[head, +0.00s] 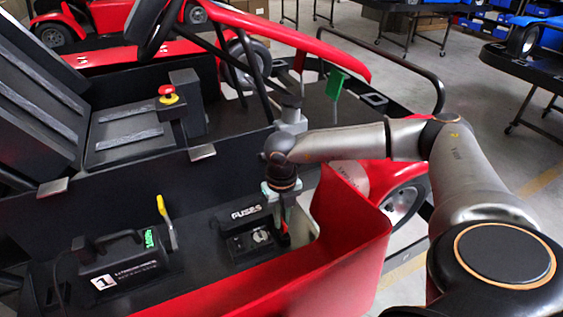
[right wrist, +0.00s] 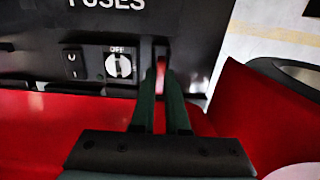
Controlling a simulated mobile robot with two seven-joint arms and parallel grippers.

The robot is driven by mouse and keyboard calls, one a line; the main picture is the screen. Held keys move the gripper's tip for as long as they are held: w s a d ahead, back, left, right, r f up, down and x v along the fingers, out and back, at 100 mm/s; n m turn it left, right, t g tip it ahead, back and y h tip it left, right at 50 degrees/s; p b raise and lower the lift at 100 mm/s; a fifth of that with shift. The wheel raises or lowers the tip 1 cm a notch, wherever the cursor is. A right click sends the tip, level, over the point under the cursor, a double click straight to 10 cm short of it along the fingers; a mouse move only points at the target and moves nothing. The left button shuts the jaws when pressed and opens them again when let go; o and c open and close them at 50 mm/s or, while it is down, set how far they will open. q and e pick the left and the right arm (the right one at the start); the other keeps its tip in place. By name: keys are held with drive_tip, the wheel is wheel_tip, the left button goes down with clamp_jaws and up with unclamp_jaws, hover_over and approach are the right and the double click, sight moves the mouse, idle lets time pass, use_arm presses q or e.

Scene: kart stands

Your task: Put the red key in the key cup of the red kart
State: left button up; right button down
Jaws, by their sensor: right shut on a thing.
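My right gripper (head: 282,212) reaches down over the side of the red kart (head: 350,225), beside the black fuse box (head: 236,222). In the right wrist view its two dark green fingers (right wrist: 160,100) are shut on a small red piece, the red key (right wrist: 160,72), of which only a narrow strip shows between the tips. The key is just right of the dial marked OFF (right wrist: 119,66). The fingers hide most of the key. I cannot make out the key cup clearly in either view. My left gripper is not in view.
A black battery unit (head: 125,265) with a yellow lever (head: 166,222) stands left of the fuse box. A red emergency button (head: 167,90) sits by the seat. The red body panel curves close around the gripper's right. Another red kart (head: 100,18) and tables (head: 520,65) stand behind.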

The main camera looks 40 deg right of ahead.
drive_tip(key=shift+f, duration=0.6)
drive_tip(key=shift+f, duration=0.1)
drive_tip(key=c, duration=0.9)
unclamp_jaws()
drive_tip(key=shift+r, duration=0.65)
wheel_tip(320, 180, up, 11)
drive_tip(key=shift+b, duration=0.75)
